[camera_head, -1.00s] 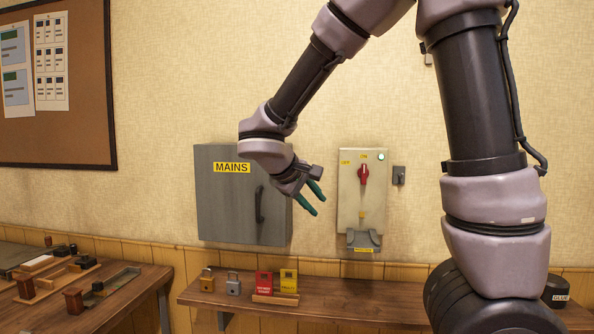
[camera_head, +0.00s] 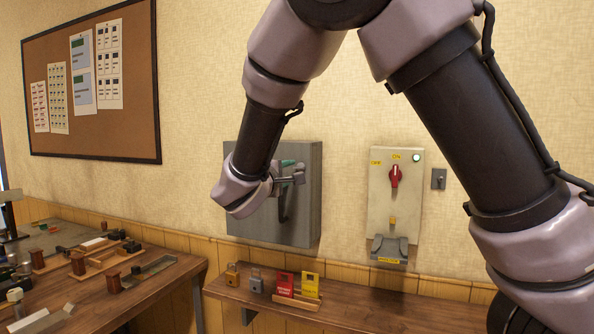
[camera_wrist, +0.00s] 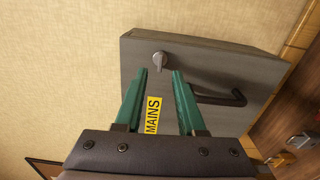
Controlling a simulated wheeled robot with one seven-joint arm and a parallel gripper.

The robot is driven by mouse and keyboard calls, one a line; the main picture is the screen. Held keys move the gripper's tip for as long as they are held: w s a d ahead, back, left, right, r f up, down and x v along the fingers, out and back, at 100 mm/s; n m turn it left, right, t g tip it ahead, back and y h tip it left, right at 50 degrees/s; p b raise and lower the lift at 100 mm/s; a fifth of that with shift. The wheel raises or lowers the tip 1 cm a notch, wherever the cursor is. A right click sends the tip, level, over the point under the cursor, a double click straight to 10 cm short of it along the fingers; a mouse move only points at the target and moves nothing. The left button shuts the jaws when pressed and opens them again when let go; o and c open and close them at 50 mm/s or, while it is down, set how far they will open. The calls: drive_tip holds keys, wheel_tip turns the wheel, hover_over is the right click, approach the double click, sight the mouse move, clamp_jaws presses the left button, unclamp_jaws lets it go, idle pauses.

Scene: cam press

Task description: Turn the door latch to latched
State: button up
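The grey cabinet (camera_head: 300,220) marked MAINS hangs on the wall with its door closed. In the wrist view its door (camera_wrist: 225,72) fills the middle, with the yellow MAINS label (camera_wrist: 153,115) and a dark bar handle (camera_wrist: 222,99). A small silver latch knob (camera_wrist: 161,61) sits on the door near its edge, just beyond my fingertips. My gripper (camera_wrist: 159,72) is open, its two green fingers either side of the line to the knob, with nothing between them. In the head view my gripper (camera_head: 290,168) is in front of the cabinet and hides the latch and label.
A switch panel (camera_head: 381,210) with a red rotary knob (camera_head: 395,176) is right of the cabinet. Below, a wooden shelf (camera_head: 375,308) carries padlocks (camera_head: 232,273) and red and yellow tags (camera_head: 284,283). A cluttered workbench (camera_head: 160,278) stands at left.

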sight(298, 168)
drive_tip(key=shift+x, duration=2.4)
clamp_jaws()
